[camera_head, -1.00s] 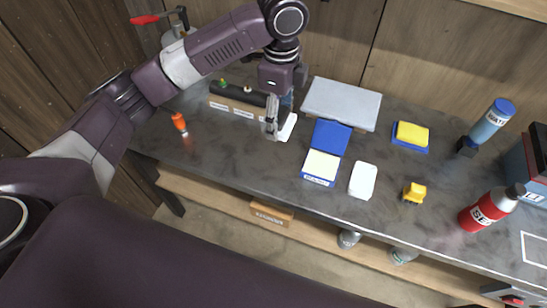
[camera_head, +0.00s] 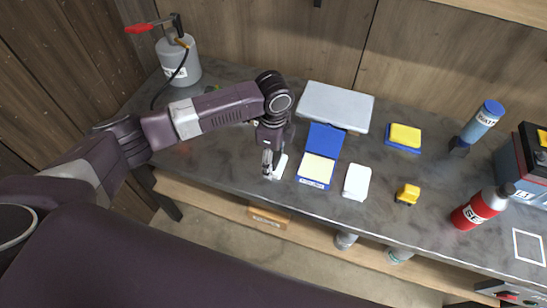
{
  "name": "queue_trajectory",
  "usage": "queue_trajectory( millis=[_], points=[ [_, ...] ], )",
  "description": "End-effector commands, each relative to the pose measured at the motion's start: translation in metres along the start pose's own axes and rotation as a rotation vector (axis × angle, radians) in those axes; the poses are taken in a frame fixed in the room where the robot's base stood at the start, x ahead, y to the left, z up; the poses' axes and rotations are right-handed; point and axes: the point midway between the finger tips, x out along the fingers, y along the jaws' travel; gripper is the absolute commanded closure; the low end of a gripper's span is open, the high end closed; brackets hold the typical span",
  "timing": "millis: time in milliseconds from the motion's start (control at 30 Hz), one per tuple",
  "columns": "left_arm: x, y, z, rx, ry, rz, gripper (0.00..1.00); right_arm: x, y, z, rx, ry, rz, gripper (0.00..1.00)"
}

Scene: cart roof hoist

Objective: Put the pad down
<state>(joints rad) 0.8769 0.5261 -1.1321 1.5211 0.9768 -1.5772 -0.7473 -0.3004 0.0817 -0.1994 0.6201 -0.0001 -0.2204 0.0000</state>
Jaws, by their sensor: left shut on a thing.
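My left gripper (camera_head: 267,172) reaches down over the front part of the grey bench (camera_head: 225,165). It is shut on a thin white pad (camera_head: 279,167), partly hidden behind the fingers. The pad is just left of an open blue case (camera_head: 325,138) with a cream inner panel (camera_head: 317,168). I cannot tell whether the pad touches the bench top. My right gripper is not in view.
A second white flat piece (camera_head: 357,181) lies right of the case, then a small yellow toy-like block (camera_head: 407,194). Behind are a pale grey box (camera_head: 336,106) and a yellow sponge on blue (camera_head: 404,137).

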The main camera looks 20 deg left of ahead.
Motion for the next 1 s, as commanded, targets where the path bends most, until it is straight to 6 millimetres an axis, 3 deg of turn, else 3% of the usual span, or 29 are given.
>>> queue_trajectory(
  millis=[267, 300, 467, 767, 1000],
  points=[
    [0.002, 0.0, 0.0, 0.0, 0.0, 0.001, 0.62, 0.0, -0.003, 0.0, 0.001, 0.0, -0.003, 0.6],
    [0.003, 0.0, 0.0, 0.0, 0.0, 0.001, 0.42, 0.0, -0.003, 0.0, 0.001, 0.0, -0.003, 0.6],
    [0.002, 0.0, 0.0, 0.0, 0.0, 0.0, 0.25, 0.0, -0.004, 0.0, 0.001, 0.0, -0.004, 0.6],
    [0.001, 0.0, 0.0, 0.0, 0.0, -0.001, 0.25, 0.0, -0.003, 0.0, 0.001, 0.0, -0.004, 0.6],
    [-0.031, -0.002, 0.0, 0.002, 0.002, -0.005, 0.25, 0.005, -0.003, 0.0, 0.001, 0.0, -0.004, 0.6]
  ],
)
